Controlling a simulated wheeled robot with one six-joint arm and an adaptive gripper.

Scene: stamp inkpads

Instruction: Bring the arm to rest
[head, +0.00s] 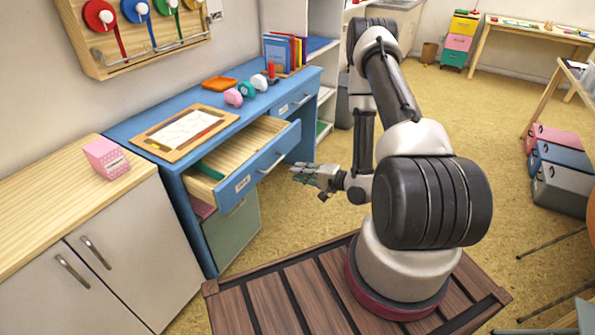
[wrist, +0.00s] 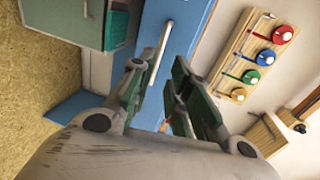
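My arm rises from the dark wooden platform and bends down, with my gripper (head: 308,173) held in the air in front of the blue desk, to the right of its open drawer (head: 243,160). In the wrist view my gripper (wrist: 155,90) has its two green-padded fingers apart, with nothing between them. The blue desk (head: 294,123) carries an orange tray (head: 219,83), pink, green and white round items, a red stamp-like item (head: 271,71) and a framed sheet (head: 186,130). The drawer front and its handle also show in the wrist view.
A pale wooden cabinet (head: 40,217) with a pink box (head: 106,158) stands at the left. A wall rack (head: 137,40) holds several coloured reels. Grey, blue and pink boxes (head: 560,170) sit at the right. The yellow floor beyond my arm is largely clear.

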